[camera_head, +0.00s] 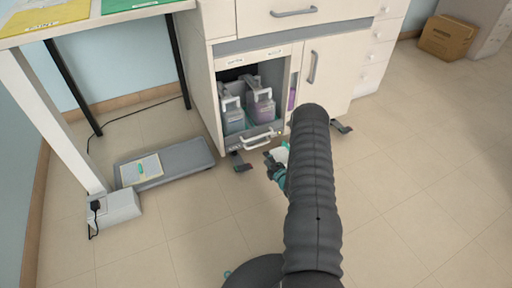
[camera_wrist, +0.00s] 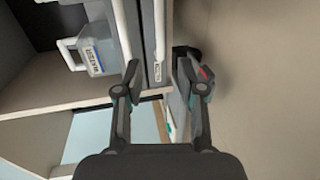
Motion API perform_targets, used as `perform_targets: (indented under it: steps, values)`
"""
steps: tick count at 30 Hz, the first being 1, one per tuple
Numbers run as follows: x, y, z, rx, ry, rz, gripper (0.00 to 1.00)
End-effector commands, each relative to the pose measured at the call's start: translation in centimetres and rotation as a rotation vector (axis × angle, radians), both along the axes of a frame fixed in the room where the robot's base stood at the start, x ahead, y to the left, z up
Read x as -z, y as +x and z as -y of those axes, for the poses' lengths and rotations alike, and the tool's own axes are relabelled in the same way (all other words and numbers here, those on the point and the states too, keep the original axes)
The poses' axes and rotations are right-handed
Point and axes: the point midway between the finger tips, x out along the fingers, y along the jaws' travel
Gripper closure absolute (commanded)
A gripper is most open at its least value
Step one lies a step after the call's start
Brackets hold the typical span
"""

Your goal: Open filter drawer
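A low front panel with a pale bar handle (camera_head: 258,141) runs along the bottom of the cabinet's open compartment. I take it to be the filter drawer; its label is too small to read, and the panel looks flush with the cabinet. My gripper (camera_head: 275,165) is low, just in front of and below the handle. A white bar (camera_wrist: 160,28) lies beyond the fingertips. I cannot tell whether the fingers touch anything.
Jugs (camera_head: 261,104) stand in the compartment above; one shows in the wrist view (camera_wrist: 94,52). A cabinet foot (camera_head: 240,163) is left of my gripper. A grey floor platform (camera_head: 178,163) lies further left.

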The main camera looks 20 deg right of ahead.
Motion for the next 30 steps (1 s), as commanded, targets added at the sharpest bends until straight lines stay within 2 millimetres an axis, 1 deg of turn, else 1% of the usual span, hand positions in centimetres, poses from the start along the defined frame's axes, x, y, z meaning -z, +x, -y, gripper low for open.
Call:
perform_targets:
  steps: [1, 12, 18, 24, 30]
  values:
    - [0.2, 0.8, -0.1, -0.001, -0.001, 0.002, 0.61]
    - [1.7, 7.5, -0.3, -0.001, -0.001, 0.001, 0.61]
    - [2.3, 10.4, -0.4, 0.0, 0.0, -0.001, 0.61]
    - [2.5, 11.9, -0.4, 0.001, 0.002, -0.001, 0.61]
    - [2.5, 12.1, -0.4, 0.001, 0.002, -0.001, 0.61]
